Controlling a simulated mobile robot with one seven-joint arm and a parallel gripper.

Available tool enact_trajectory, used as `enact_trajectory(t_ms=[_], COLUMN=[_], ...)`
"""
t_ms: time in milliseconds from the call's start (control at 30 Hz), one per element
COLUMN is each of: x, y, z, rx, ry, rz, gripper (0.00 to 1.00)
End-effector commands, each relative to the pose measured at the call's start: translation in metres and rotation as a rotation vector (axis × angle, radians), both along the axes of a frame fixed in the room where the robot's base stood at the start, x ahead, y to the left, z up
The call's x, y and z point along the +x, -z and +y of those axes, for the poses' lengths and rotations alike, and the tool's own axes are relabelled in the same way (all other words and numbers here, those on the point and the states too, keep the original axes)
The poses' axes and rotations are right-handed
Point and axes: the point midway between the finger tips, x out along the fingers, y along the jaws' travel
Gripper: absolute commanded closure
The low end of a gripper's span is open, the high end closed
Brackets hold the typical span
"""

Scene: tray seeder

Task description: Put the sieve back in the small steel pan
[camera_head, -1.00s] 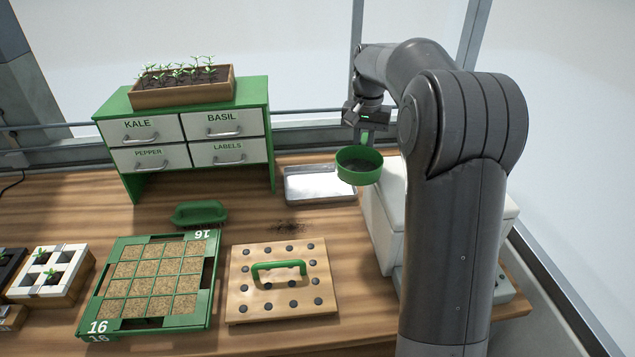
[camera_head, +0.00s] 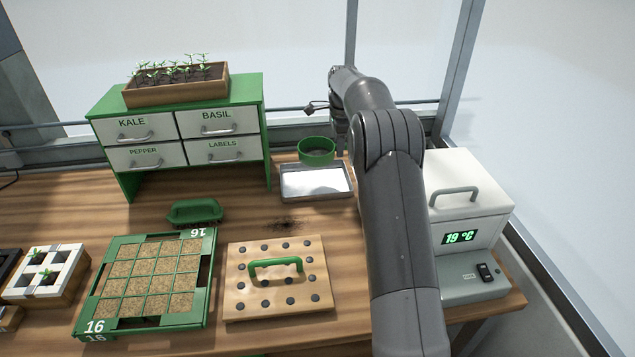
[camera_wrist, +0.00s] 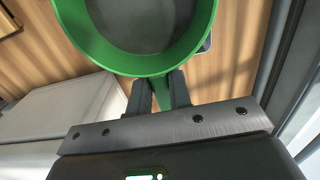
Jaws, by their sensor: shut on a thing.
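The green round sieve (camera_head: 317,146) shows at the back of the table in the head view, just beyond the far edge of the small steel pan (camera_head: 316,182). Its height above the table is hard to tell. The pan is shallow, rectangular and bare inside. In the wrist view the sieve's green rim (camera_wrist: 140,66) surrounds a dark grey inside. My gripper (camera_wrist: 158,90) is shut on the sieve's green handle, with a finger on either side. In the head view my arm hides most of the gripper and handle.
A white lidded box (camera_head: 465,195) with a 19 °C display stands right of my arm. The green drawer cabinet (camera_head: 265,130) stands left of the pan. A green brush (camera_head: 195,211), a seeding tray (camera_head: 213,275) and a dibber board (camera_head: 236,300) lie nearer. Dark crumbs lie before the pan.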

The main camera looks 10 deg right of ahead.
Motion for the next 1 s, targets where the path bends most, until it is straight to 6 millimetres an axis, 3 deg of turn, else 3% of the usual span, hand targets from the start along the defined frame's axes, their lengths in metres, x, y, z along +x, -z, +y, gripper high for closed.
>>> enact_trajectory(t_ms=[200,467,700,933,967,1000], x=[0.001,0.001,0.001,0.001,0.000,0.000], y=[0.036,0.060,0.097,0.100,0.101,0.101], z=[0.001,0.001,0.000,0.000,0.000,0.000], rx=[0.002,0.001,0.001,0.001,0.001,0.001], ry=[0.014,0.013,0.012,0.011,0.011,0.011], rz=[0.002,0.001,0.001,0.001,0.002,0.002], gripper=[1.00,1.00,1.00,1.00,0.80,0.76])
